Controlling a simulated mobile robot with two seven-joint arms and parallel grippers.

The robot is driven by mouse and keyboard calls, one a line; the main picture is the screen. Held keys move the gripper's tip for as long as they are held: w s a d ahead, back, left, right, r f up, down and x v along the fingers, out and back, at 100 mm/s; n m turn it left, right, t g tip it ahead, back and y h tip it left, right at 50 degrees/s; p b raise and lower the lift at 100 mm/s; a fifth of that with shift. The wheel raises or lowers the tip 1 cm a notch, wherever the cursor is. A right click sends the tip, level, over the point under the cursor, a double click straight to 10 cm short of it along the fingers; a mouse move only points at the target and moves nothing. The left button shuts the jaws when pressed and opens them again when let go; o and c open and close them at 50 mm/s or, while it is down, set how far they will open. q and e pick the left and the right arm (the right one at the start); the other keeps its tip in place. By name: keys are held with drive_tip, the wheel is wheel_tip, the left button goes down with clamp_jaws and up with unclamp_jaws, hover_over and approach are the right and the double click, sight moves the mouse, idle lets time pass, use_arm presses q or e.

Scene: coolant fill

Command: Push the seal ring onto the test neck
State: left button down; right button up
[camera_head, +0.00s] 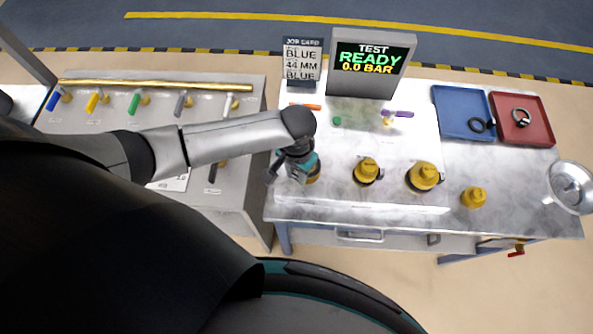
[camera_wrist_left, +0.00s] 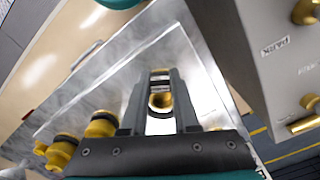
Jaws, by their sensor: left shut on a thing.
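My left gripper (camera_head: 300,172) is low over the left part of the metal bench, at a yellow neck (camera_head: 314,173) that it partly hides. In the left wrist view, a yellow round part (camera_wrist_left: 160,101) with a dark band along its lower edge shows between the fingers. The dark band looks like a seal ring (camera_wrist_left: 160,114). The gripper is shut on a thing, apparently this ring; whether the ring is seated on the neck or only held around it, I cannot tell. My right gripper is not in view.
Yellow necks (camera_head: 367,169), (camera_head: 426,175) and (camera_head: 474,197) stand to the right, two with dark bases. A blue tray (camera_head: 451,94) and a red tray (camera_head: 543,133) each hold a ring. The test display (camera_head: 371,61) reads READY, 0.0 BAR. A funnel (camera_head: 570,186) is at the right edge.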

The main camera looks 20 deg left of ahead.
sight(297, 180)
use_arm(q)
drive_tip(key=shift+f+b, duration=0.95)
drive_tip(key=shift+f, duration=0.8)
drive_tip(key=c, duration=0.6)
unclamp_jaws()
drive_tip(key=shift+r, duration=0.1)
wheel_tip(297, 180, up, 15)
drive_tip(key=p, duration=0.1)
drive_tip(key=shift+r+p, duration=0.15)
drive_tip(key=shift+p, duration=0.25)
